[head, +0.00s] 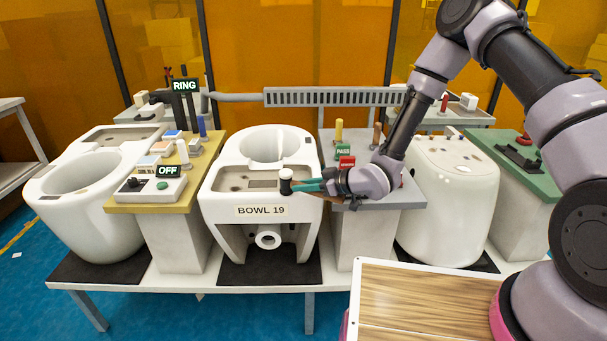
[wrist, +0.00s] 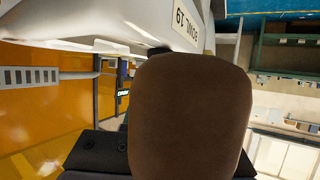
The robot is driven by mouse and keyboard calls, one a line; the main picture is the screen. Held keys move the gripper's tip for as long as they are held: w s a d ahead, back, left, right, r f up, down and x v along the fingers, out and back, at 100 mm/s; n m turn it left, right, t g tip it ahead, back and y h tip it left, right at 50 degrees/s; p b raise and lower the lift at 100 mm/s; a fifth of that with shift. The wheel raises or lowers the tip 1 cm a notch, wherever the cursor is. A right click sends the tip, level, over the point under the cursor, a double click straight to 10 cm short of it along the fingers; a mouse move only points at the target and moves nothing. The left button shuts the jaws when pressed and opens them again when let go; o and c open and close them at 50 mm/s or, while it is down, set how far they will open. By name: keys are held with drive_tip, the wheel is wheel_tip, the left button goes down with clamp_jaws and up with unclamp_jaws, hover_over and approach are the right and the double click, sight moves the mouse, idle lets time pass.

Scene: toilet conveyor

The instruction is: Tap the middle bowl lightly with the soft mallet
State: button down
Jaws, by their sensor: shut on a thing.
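The middle bowl (head: 246,200) is a white toilet bowl labelled BOWL 19, between two other white bowls on a long bench. The soft mallet (head: 287,182) has a dark and pale head and a teal part near my gripper. Its head is at the bowl's front right rim; I cannot tell whether it touches. My gripper (head: 325,183) is shut on the mallet, just right of the bowl's label. In the wrist view a brown rounded shape, which seems to be part of the mallet (wrist: 190,120), fills the middle, with the middle bowl (wrist: 130,20) behind it.
A control box marked OFF (head: 150,187) stands left of the middle bowl, with a RING sign (head: 185,86) behind. The left bowl (head: 85,195) and right bowl (head: 450,200) flank the row. Blocks marked PASS (head: 343,149) and a red block sit right of the middle bowl. A wooden-topped surface (head: 430,300) is in front.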

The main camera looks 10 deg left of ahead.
wheel_tip(320, 180, up, 8)
drive_tip(key=shift+r, duration=0.15)
idle(0.3)
idle(1.1)
